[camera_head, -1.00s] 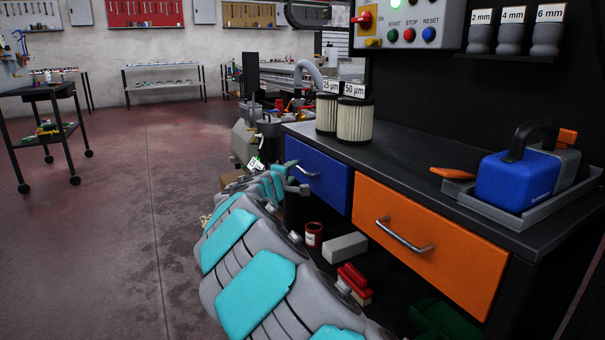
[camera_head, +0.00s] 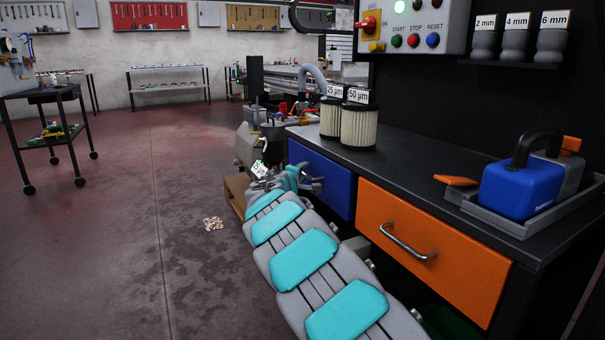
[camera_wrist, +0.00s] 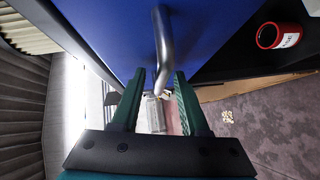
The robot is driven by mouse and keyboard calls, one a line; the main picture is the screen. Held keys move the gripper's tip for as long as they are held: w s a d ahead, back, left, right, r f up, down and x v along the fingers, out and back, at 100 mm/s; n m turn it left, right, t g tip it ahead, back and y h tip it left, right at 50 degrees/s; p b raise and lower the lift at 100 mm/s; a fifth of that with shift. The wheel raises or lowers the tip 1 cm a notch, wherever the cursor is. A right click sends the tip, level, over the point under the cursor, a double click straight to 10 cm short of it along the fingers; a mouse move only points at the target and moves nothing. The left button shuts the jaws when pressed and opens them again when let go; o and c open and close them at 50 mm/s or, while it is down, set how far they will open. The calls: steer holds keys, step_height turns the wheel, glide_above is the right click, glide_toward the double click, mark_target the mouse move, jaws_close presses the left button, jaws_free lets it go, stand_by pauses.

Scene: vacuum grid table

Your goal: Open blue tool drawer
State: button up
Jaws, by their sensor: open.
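The blue tool drawer (camera_head: 328,183) is at the left end of the black bench, flush with the front as far as I can see. Its metal bar handle (camera_wrist: 164,45) shows in the wrist view. My gripper (camera_wrist: 158,85) is open, with its two green fingers on either side of the handle's near end. I cannot tell whether the fingers touch the handle. In the head view my arm ends at the drawer's left part, and my gripper (camera_head: 308,183) partly covers the handle.
An orange drawer (camera_head: 430,250) with a metal handle is right of the blue one. Filters (camera_head: 358,126) and a blue tool case (camera_head: 520,187) stand on the benchtop. A red can (camera_wrist: 279,36) shows in the wrist view. Open floor (camera_head: 120,230) lies to the left.

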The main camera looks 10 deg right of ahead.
steer(key=shift+c, duration=0.3)
jaws_close()
steer(key=shift+f, duration=0.1)
stand_by(1.0)
